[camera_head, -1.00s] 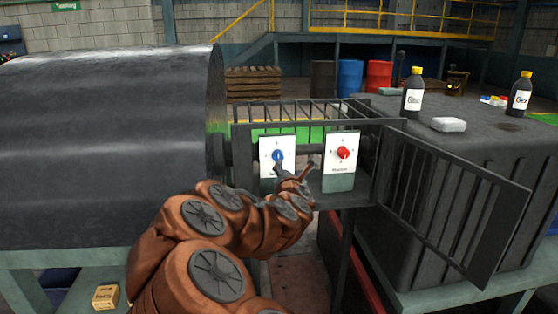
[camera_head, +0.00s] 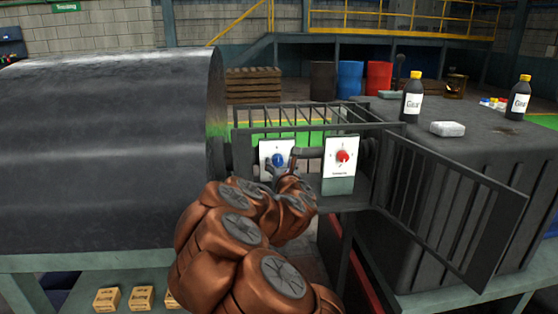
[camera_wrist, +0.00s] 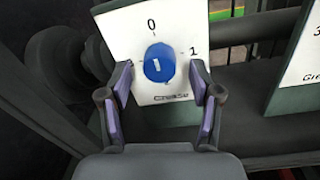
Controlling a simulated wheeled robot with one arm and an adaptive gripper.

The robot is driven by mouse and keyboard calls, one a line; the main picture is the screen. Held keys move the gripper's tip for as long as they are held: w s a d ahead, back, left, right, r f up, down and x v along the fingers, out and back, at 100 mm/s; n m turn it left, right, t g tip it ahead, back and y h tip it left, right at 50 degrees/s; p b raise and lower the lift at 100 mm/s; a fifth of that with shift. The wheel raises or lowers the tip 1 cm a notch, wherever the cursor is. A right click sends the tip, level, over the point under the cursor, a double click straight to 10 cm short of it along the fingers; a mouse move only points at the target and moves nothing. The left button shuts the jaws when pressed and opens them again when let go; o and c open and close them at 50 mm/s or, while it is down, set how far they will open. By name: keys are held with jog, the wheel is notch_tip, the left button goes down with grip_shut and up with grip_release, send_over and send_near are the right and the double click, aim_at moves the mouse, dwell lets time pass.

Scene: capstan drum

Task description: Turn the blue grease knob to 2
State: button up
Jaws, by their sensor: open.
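The blue grease knob (camera_head: 278,160) sits on a white panel (camera_head: 267,149) inside the caged bay. In the wrist view the blue knob (camera_wrist: 159,63) shows a short white mark near its middle. Its panel (camera_wrist: 125,30) reads 0 above, 1 at the right and "Grease" below. Any other numbers are hidden or not legible. My gripper (camera_wrist: 160,92) is open, with one finger low on each side of the knob and a visible gap to it. In the head view my arm covers the lower part of that panel, and the fingertips are hard to make out.
A second white panel with a red knob (camera_head: 343,156) stands to the right. A barred gate (camera_head: 450,205) hangs open at the right. A large dark drum (camera_head: 105,150) fills the left. Bottles (camera_head: 412,98) stand on the dark housing (camera_head: 470,150).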

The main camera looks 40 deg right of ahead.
jog(key=shift+x, duration=1.05)
jog(key=shift+c, duration=0.4)
jog(key=c, duration=1.1)
